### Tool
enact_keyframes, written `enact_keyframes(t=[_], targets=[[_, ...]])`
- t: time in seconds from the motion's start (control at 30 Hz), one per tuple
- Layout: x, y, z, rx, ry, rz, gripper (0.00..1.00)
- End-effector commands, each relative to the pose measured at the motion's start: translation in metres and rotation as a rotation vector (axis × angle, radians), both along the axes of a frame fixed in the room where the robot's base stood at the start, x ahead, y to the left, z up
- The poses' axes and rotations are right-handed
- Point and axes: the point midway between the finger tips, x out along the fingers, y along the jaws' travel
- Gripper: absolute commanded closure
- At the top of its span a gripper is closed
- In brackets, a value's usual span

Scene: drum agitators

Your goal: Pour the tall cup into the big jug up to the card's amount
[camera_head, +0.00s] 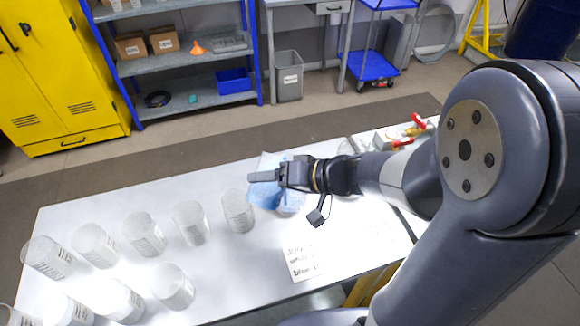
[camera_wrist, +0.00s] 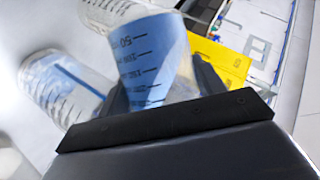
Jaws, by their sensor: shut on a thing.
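My gripper (camera_head: 268,176) is above the table. In the wrist view its dark fingers are shut on a clear graduated cup (camera_wrist: 150,60) marked "50", which looks tilted. Blue shows through or behind this cup; whether it is liquid or the cloth, I cannot tell. In the head view my gripper hides most of the cup. A white card (camera_head: 312,258) with printed lines, including "white" and "blue", lies on the table; its amounts are too small to read. Several clear graduated vessels (camera_head: 237,211) stand on the left; which is the big jug, I cannot tell.
A light-blue cloth-like patch (camera_head: 262,192) lies below my gripper. Another clear vessel (camera_wrist: 62,85) stands close left of the held cup in the wrist view. Red-handled valves (camera_head: 403,142) are at the table's back right. The white table (camera_head: 215,265) is bare front of centre.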

Motion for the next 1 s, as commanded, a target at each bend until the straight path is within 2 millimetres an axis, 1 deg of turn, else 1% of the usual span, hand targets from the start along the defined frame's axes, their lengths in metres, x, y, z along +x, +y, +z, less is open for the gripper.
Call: enact_keyframes(t=[1.0], targets=[[0.0001,0.0,-0.0012,0.029,0.052,0.001,0.68]])
